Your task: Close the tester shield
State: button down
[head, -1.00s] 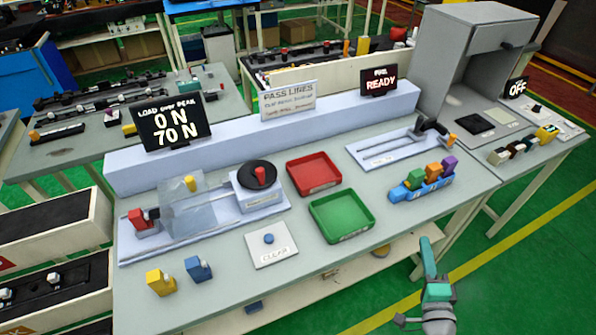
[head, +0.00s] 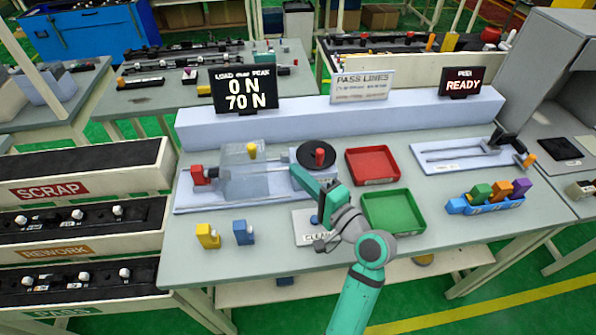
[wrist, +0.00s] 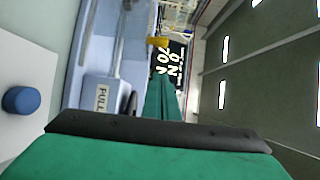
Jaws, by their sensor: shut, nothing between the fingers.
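The tester (head: 188,203) lies at the left of the bench, with a red clamp (head: 199,176) at its left end and a black disc (head: 309,152) with a red knob at its right. The clear tester shield (head: 243,180) stands between them, with a yellow knob (head: 252,152) at its top; I cannot tell exactly how far it is open. My gripper (head: 297,171) is shut and empty, just right of the shield and in front of the disc. In the wrist view my green fingers (wrist: 163,100) point past the pale block labelled PULL toward the yellow knob (wrist: 158,42).
The display (head: 244,90) reads 0 N and 70 N. A CLEAR button plate (head: 303,228) lies under my arm. Red (head: 372,164) and green (head: 394,210) trays are to the right. Yellow (head: 207,236) and blue (head: 243,233) blocks stand at the front left.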

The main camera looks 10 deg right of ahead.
aim_at(244, 164)
jog(key=w+a, duration=0.7)
jog(key=shift+w+a, duration=0.35)
